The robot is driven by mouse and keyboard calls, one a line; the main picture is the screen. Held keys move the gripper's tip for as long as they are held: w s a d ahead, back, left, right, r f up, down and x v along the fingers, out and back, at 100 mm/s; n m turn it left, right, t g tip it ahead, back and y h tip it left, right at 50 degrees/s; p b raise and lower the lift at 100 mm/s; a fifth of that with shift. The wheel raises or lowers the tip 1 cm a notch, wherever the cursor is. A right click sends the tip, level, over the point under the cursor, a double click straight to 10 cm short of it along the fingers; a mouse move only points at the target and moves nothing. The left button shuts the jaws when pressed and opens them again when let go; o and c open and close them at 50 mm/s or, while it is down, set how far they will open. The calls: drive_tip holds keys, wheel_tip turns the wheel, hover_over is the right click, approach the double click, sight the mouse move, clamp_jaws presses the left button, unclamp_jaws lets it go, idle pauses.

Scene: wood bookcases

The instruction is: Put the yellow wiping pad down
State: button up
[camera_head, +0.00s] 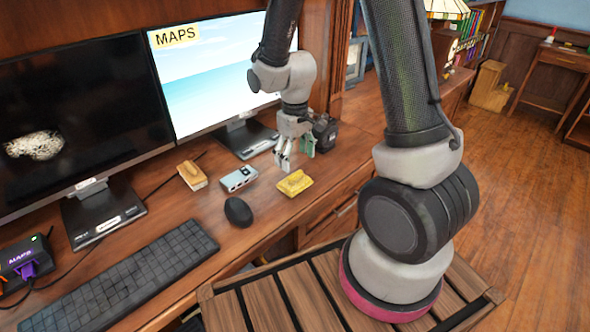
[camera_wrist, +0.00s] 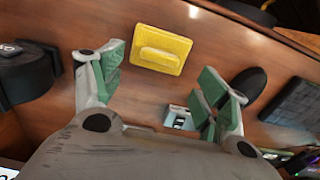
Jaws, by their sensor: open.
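The yellow wiping pad (camera_head: 294,183) lies flat on the wooden desk, near its front edge. In the wrist view the pad (camera_wrist: 161,49) shows its raised grip and lies beyond the fingertips, with bare desk around it. My gripper (camera_head: 296,158) is above the desk, behind the pad in the head view. In the wrist view its green-padded fingers (camera_wrist: 160,70) are spread wide apart with nothing between them. The pad is apart from both fingers.
A grey device (camera_head: 239,179), a tan wood-backed block (camera_head: 192,175) and a black mouse (camera_head: 238,212) sit left of the pad. A keyboard (camera_head: 130,275) and two monitors (camera_head: 215,75) stand farther left and behind. A black object (camera_head: 325,133) stands beside my gripper.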

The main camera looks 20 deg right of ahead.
wheel_tip(320, 180, up, 5)
wheel_tip(320, 180, up, 13)
drive_tip(key=m+t, duration=0.2)
hover_over(295, 174)
drive_tip(key=s+d, duration=0.5)
drive_tip(key=s, duration=0.2)
drive_tip(key=s+d+r+m+t, duration=0.2)
drive_tip(key=s+r, duration=0.4)
drive_tip(key=s, duration=0.6)
drive_tip(key=shift+d+r, duration=0.2)
drive_tip(key=shift+d, duration=0.35)
drive_tip(key=shift+w, duration=0.1)
